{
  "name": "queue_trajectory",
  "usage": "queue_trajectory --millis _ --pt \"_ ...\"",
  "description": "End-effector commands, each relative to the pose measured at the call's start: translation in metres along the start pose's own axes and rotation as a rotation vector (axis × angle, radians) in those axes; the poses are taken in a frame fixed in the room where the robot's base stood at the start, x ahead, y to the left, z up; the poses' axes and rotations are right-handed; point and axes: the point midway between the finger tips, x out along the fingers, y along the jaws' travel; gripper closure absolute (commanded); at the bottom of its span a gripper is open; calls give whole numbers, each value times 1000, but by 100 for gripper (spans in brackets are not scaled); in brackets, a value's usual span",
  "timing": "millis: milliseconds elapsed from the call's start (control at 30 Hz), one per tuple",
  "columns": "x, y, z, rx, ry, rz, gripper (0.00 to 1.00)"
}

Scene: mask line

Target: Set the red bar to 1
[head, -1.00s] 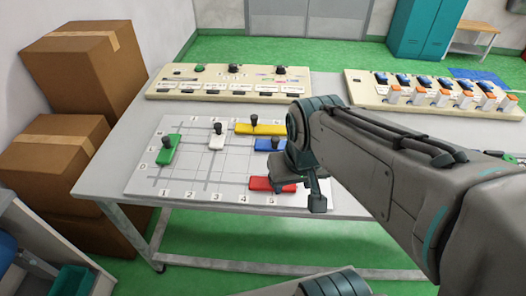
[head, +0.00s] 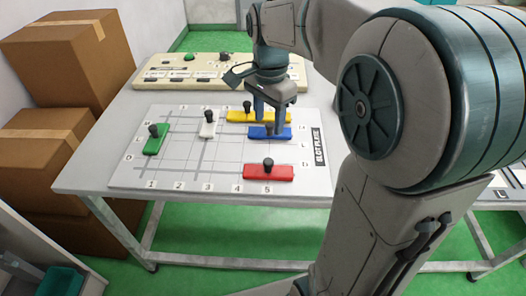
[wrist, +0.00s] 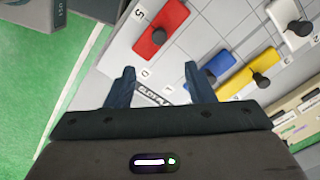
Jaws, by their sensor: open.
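The red bar (head: 254,173) lies at the near right of the white slot plate (head: 180,171), across the columns marked 4 and 5, with a black knob on top. It also shows at the top of the wrist view (wrist: 172,18). The blue bar (head: 284,134) lies behind it and the yellow bar (head: 240,116) behind that. The white bar (head: 207,130) and green bar (head: 153,143) stand lengthwise further left. My gripper (head: 270,125) is open and empty, above the plate by the blue bar in the head view. In the wrist view its fingers (wrist: 157,82) are apart with nothing between them.
A beige panel (head: 160,82) with knobs and switches stands along the back of the grey table (head: 85,178). Cardboard boxes (head: 75,55) are stacked at the left. The plate is bare between the white bar and the red bar. My arm covers the right side of the head view.

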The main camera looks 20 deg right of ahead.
Motion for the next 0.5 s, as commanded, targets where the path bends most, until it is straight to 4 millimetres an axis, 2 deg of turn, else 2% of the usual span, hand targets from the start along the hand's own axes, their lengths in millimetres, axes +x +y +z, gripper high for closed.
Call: queue_trajectory --millis 167,500 --pt "29 2 0 0 -3 5 51" --pt "100 1 1 -3 -2 4 51"
